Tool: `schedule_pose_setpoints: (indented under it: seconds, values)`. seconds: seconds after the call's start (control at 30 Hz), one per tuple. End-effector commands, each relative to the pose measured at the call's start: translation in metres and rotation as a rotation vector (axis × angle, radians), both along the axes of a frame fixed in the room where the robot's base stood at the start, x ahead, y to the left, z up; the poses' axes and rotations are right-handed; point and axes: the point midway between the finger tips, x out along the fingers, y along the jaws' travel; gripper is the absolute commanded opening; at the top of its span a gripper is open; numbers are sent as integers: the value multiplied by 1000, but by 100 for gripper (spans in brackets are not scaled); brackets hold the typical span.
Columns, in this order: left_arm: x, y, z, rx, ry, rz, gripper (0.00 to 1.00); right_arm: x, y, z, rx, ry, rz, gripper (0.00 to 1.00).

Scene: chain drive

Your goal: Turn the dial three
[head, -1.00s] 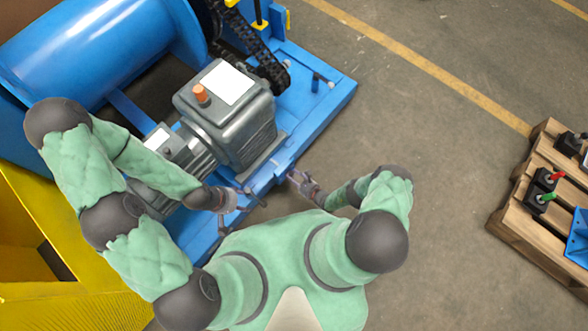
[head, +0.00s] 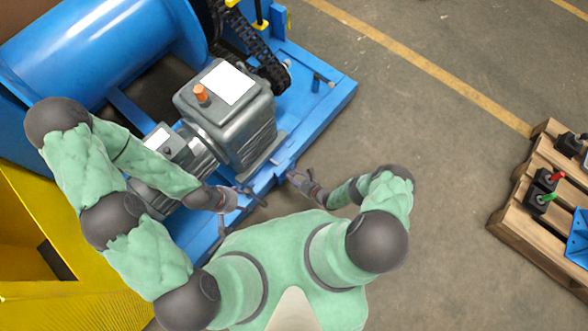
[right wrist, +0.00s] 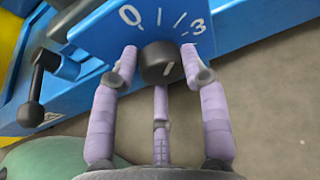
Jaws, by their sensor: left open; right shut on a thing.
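The dial (right wrist: 162,62) is a round black knob on the blue frame's edge, seen in the right wrist view. A short white pointer line on its face is near upright. The scale (right wrist: 168,18) behind it reads 0 at left, two strokes, then 3 at right; I cannot tell exactly which mark the pointer meets. My right gripper (head: 294,176) is shut on the dial, its purple fingers (right wrist: 160,90) around the knob. The dial is too small to make out in the head view. My left gripper (head: 242,196) is open near the blue frame, apart from the dial.
A black lever (right wrist: 36,85) stands left of the dial. A grey motor gearbox (head: 235,125) with an orange cap sits on the blue frame (head: 310,110). A wooden pallet (head: 520,215) with switches lies at right. The floor between is clear.

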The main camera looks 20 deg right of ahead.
Motion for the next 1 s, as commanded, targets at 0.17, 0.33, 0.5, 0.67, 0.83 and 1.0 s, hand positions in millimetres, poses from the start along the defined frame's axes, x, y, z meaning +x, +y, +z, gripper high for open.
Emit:
schedule_pose_setpoints:
  seconds: [0.17,0.33,0.5,0.67,0.83,1.0]
  values:
    - [0,0,0,0,0,0,65,5,-8,0,95,66,-7,12]
    - [0,0,0,0,0,0,65,5,-9,-1,201,136,-7,12]
    - [0,0,0,0,0,0,65,6,-10,-1,293,198,-8,12]
    - [0,0,0,0,0,0,65,6,-10,-1,358,241,-10,12]
    - [0,0,0,0,0,0,65,6,-11,-2,397,268,-10,12]
    - [0,0,0,0,0,0,65,7,-12,-2,411,278,-12,12]
